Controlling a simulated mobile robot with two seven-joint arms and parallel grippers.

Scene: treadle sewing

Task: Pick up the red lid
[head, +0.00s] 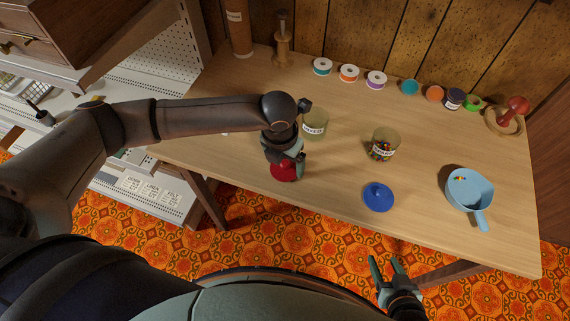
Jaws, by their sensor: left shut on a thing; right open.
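The red lid (284,173) is at the front edge of the wooden table, left of the middle. My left gripper (287,162) points down over it and is shut on it. The gripper covers the lid's upper part, and I cannot tell whether the lid still touches the table. My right gripper (386,268) is open and empty, in front of the table's front edge and below the blue lid.
A blue lid (378,197) lies on the table (330,190). A jar of coloured pieces (383,145), another labelled jar (314,125) and a light blue scoop cup (468,190) stand around it. Several thread spools line the back.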

